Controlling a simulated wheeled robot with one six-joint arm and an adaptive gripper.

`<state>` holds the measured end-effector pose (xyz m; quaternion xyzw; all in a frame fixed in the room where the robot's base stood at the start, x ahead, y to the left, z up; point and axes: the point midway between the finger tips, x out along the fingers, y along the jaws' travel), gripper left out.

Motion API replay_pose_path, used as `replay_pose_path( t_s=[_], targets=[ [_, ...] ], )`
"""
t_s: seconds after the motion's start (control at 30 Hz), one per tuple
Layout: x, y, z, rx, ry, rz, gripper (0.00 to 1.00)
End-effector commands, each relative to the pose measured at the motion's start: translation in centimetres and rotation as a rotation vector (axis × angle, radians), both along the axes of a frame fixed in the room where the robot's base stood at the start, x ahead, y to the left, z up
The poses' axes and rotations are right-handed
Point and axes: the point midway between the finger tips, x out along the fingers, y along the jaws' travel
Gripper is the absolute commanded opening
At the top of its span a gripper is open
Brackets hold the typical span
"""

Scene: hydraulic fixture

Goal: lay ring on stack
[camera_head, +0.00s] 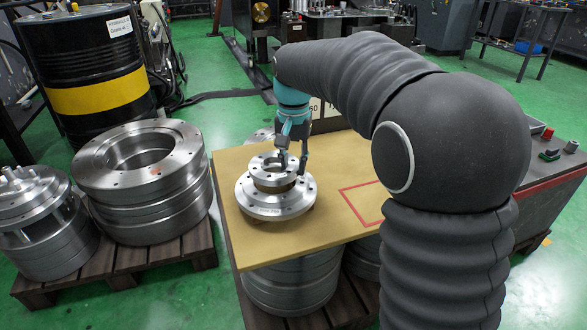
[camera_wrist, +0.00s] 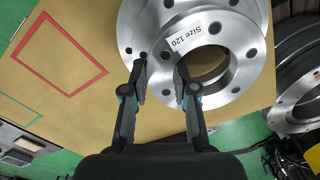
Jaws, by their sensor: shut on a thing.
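A steel ring (camera_head: 264,162) with bolt holes sits over the stack, whose wide bolted flange (camera_head: 275,208) lies on the tan board. The ring also shows in the wrist view (camera_wrist: 237,78), with a "Size 120" label on its face. My gripper (camera_head: 293,163) comes down from above at the ring's right side. In the wrist view my gripper (camera_wrist: 161,70) has its two fingers on either side of the ring's rim, shut on it. The ring is roughly level and over the flange; I cannot tell whether it touches the stack beneath.
The tan board (camera_head: 335,160) has a red outlined rectangle (camera_head: 367,203), empty, to the right of the stack. A green outline (camera_wrist: 14,116) shows in the wrist view. Large steel rings (camera_head: 145,185) stand on a pallet at left, near a black and yellow drum (camera_head: 85,70).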

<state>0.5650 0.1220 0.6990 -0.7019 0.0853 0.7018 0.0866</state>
Motion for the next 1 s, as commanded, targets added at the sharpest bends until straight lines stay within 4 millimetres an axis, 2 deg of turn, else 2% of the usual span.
replay_pose_path(
  t_s=[0.1,0.83,0.87,0.93,1.0],
  targets=[
    [0.0,0.0,-1.4,0.000,0.000,0.000,0.00],
    [0.0,0.0,-2.7,0.001,-0.001,0.000,0.00],
    [0.0,0.0,-2.7,0.000,0.000,0.000,0.33],
    [0.0,0.0,-2.6,0.000,0.000,0.000,0.50],
    [0.0,0.0,-2.6,0.000,0.000,0.000,0.53]
  ],
)
